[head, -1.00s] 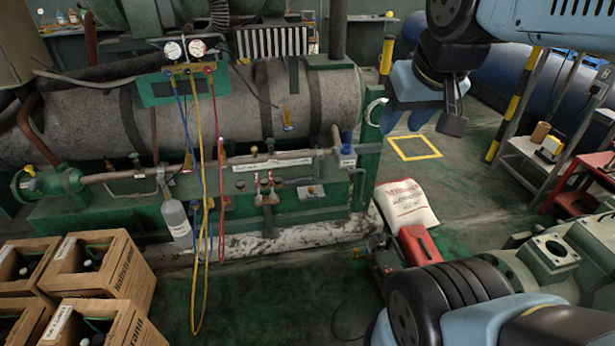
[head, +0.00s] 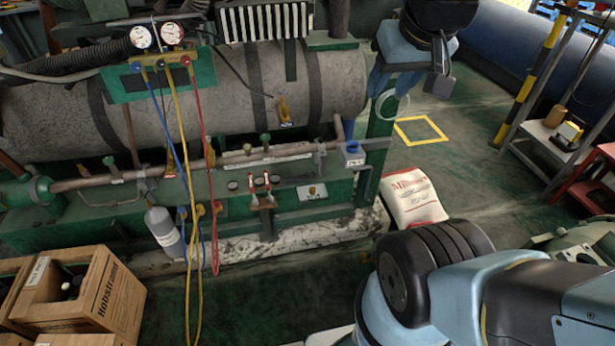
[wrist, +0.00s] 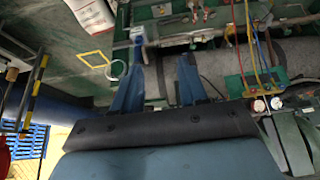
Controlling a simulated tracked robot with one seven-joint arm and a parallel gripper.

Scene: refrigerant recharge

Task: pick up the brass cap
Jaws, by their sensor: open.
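I cannot make out the brass cap for certain. A small yellowish piece sits on a pale plate (head: 312,192) on the front of the green frame (head: 230,205), too small to identify. My gripper (head: 410,85) is at the upper right of the head view, beside the right end of the big grey cylinder (head: 220,95), well above that plate. In the wrist view my gripper (wrist: 161,64) shows two blue fingers spread apart with nothing between them. The plate also shows in the wrist view (wrist: 162,10), beyond the fingers.
A blue valve box (head: 351,154) and a green post (head: 379,130) stand close below my gripper. Gauges (head: 157,38) with hanging hoses are at left, wooden crates (head: 112,295) at lower left. A white sack (head: 412,197) lies on the floor; a shelf (head: 548,135) stands at right.

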